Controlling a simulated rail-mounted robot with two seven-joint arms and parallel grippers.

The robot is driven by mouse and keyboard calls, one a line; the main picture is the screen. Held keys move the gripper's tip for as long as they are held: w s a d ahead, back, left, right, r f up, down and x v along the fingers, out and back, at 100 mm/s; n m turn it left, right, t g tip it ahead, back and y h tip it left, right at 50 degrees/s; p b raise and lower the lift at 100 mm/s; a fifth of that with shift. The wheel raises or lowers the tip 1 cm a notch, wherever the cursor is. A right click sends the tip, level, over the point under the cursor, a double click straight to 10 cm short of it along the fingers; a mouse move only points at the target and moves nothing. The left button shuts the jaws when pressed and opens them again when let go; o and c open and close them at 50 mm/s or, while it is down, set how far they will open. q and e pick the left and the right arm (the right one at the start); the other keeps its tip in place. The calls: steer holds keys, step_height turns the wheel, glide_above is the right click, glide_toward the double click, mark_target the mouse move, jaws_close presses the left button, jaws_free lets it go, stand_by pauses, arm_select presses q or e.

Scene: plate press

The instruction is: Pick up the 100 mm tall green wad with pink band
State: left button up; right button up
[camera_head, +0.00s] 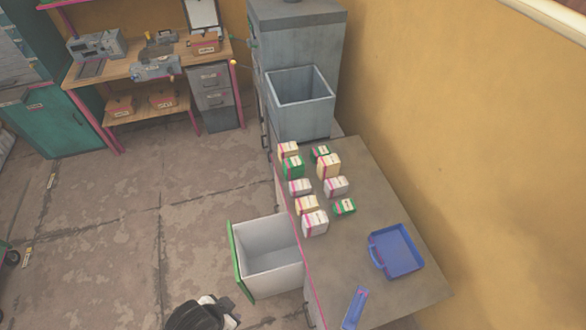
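Several banded wads stand in two rows on the grey table (380,190). Three are green with a pink band: a taller one (292,168) in the left row near the far end, a low one (320,153) at the far end of the right row, and a low one (344,207) at the near end of that row. The taller green wad stands close in front of a cream wad (288,149). My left gripper (226,312) shows only partly at the bottom edge, well away from the wads; its fingers are unclear. My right gripper is not in view.
Cream and white wads stand close around the green ones. An open white bin with a green front (268,279) juts from the table's left side. A blue tray (396,250) and a blue object (354,307) lie nearer. A grey open container (300,100) stands behind.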

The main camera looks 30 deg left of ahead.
arm_select(q)
steer(key=shift+o, duration=0.4)
steer(key=o, duration=1.1)
steer(key=shift+d, duration=0.1)
steer(key=shift+c, duration=0.2)
